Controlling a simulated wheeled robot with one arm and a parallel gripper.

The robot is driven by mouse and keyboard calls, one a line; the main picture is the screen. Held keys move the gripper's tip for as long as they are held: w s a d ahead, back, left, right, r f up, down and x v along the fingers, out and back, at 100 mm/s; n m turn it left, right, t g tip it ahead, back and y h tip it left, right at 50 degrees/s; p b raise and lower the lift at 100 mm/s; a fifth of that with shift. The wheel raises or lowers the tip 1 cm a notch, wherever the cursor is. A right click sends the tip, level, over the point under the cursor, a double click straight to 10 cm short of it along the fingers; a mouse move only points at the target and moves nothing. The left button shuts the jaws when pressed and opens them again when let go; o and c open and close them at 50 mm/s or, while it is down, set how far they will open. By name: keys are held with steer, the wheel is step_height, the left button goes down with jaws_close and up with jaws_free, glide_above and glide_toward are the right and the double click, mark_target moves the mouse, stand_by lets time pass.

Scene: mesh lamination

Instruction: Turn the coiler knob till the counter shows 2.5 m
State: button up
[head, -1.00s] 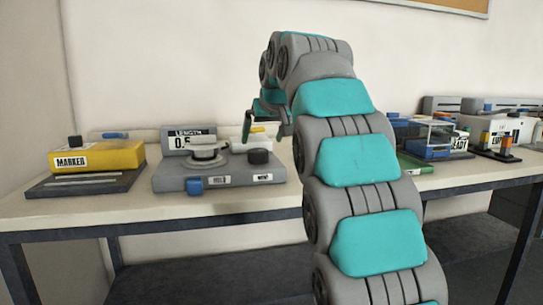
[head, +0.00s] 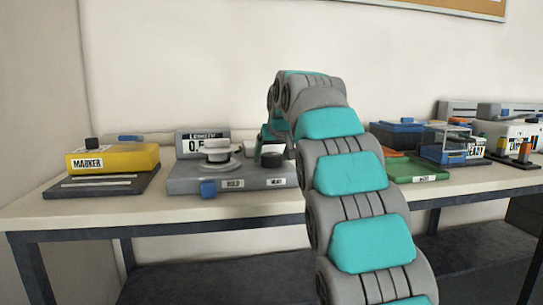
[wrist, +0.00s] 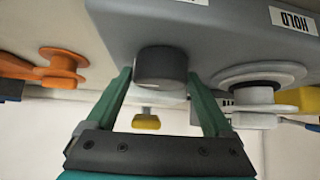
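The coiler (head: 205,181) is a grey box on the bench with a round grey spool (head: 217,152) on top. Its counter (head: 194,143) is labelled LENGTH; "0.5" shows, partly hidden by the spool. The dark coiler knob (head: 271,155) stands at its right end. In the wrist view the knob (wrist: 160,66) sits between the fingertips of my gripper (wrist: 159,76), one finger on each side. The fingers are apart, with a narrow gap seeming to show at the knob; contact is hard to judge. My arm partly hides the gripper in the head view.
A yellow marker unit (head: 112,158) stands left of the coiler. A green tray (head: 416,170), a blue box (head: 402,134) and other devices stand to the right of my arm. In the wrist view an orange spool (wrist: 62,66) is at the left. The front bench strip is clear.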

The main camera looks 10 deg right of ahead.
steer(key=c, duration=1)
steer(key=shift+r+m+h+p, duration=0.25)
steer(key=shift+m+h+p, duration=0.35)
steer(key=shift+m+p, duration=0.45)
steer(key=shift+c, duration=0.2)
steer(key=shift+f+m+g+h+p, duration=0.15)
steer(key=shift+m+h+p, duration=0.45)
steer(key=shift+m, duration=0.1)
steer(key=shift+f+m+g+h+p, duration=0.15)
steer(key=shift+m+h+p, duration=0.45)
steer(key=shift+m, duration=0.05)
steer(key=o, duration=1.3)
steer(key=v, duration=0.8)
